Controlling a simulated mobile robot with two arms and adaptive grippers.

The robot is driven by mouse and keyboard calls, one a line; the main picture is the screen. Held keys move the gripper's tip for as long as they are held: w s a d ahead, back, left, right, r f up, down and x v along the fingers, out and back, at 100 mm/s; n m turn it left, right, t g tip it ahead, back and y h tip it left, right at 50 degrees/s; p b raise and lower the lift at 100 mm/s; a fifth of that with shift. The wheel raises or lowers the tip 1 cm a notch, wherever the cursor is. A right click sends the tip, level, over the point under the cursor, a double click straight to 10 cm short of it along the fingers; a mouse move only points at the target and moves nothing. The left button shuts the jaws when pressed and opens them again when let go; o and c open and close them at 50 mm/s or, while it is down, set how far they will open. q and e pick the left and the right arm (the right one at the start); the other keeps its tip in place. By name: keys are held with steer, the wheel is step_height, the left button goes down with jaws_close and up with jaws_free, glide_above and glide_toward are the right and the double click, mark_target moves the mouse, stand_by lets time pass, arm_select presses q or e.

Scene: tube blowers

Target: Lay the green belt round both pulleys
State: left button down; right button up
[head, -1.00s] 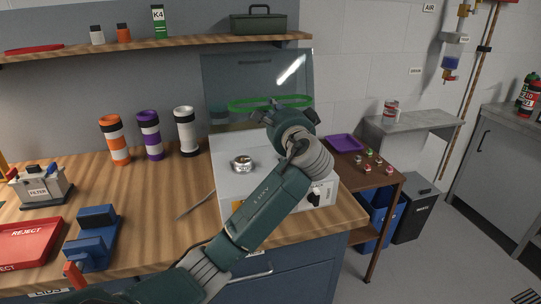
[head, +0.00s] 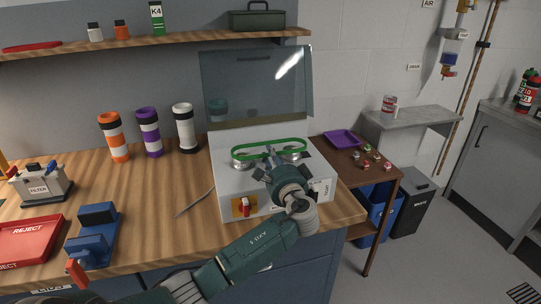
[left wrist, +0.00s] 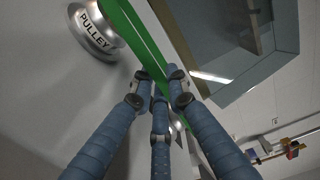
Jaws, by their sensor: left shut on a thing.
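The green belt (head: 262,143) is a stretched oval loop over the white-topped machine (head: 228,181). My left gripper (head: 270,157) is shut on the belt's near side, between the two pulleys. The left pulley (head: 240,164) and right pulley (head: 292,155) are silver and lie under the loop's two ends. In the left wrist view the belt (left wrist: 140,35) runs through the fingers (left wrist: 161,80) and passes close beside a pulley (left wrist: 92,32), overlapping its edge. I cannot tell whether the belt sits in the pulleys' grooves or just above them. My right gripper is not in view.
A clear raised lid (head: 255,90) stands behind the machine. A red knob (head: 244,206) is on its front. A thin rod (head: 195,203) lies to its left, with a blue device (head: 95,235) further left. A brown side table (head: 385,180) stands right.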

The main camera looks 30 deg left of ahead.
arm_select(q)
steer(key=shift+f+b, duration=0.35)
steer(key=shift+f, duration=0.05)
steer(key=c, duration=1.7)
jaws_free()
